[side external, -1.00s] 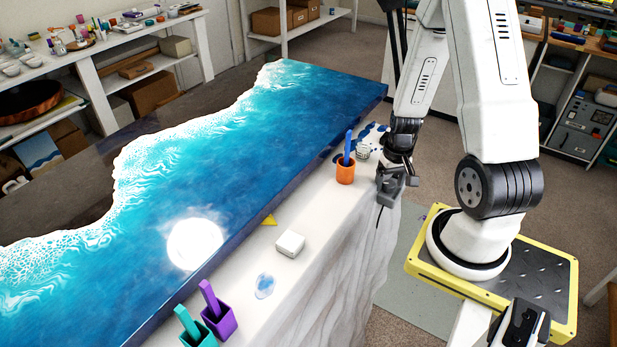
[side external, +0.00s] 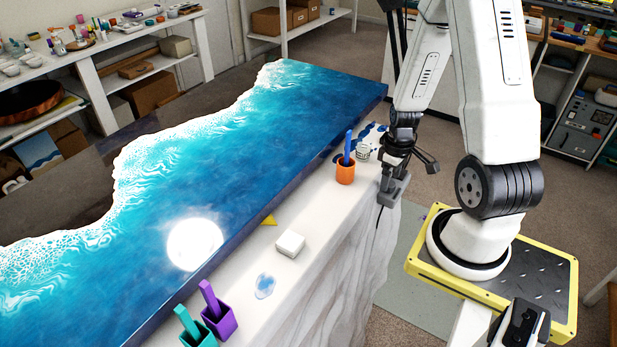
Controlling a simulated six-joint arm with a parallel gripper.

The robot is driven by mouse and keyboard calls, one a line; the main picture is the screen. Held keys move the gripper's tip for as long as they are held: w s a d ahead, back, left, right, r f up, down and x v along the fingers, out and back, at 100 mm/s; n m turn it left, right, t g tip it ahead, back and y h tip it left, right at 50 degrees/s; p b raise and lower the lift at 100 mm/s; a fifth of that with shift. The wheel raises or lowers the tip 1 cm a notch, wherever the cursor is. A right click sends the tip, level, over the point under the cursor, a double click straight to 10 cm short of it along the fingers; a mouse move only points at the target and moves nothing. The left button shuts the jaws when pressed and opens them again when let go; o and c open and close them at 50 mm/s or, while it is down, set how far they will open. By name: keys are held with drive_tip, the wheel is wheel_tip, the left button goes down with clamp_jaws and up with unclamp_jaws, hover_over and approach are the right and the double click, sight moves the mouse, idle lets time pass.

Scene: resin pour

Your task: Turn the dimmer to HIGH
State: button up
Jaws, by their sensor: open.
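A small grey box (side external: 394,190) with a dark cord hanging from it sits at the right edge of the white worktop. It looks like the dimmer, but its knob and any HIGH mark cannot be made out. My gripper (side external: 409,170) is black and open, just above and beside this box. One finger sticks out to the right past the worktop edge. The other side of the gripper is close to the box, and I cannot tell whether it touches.
An orange cup (side external: 345,173) with a blue stick stands left of my gripper, by a small pale jar (side external: 363,152). A glossy blue resin slab (side external: 250,170) fills the left. A white block (side external: 290,243), purple cup (side external: 220,323) and teal cup (side external: 198,336) stand in front.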

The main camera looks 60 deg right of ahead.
wheel_tip(320, 180, up, 17)
drive_tip(key=w+a+t, duration=0.1)
drive_tip(key=w+a, duration=0.2)
drive_tip(key=a, duration=0.8)
drive_tip(key=w+a+n+t, duration=0.1)
drive_tip(key=w+a, duration=0.3)
drive_tip(key=a, duration=0.7)
drive_tip(key=shift+w+t, duration=0.3)
idle(0.6)
idle(0.3)
drive_tip(key=x, duration=0.2)
drive_tip(key=s+x, duration=0.1)
drive_tip(key=x, duration=0.1)
drive_tip(key=shift+f, duration=0.45)
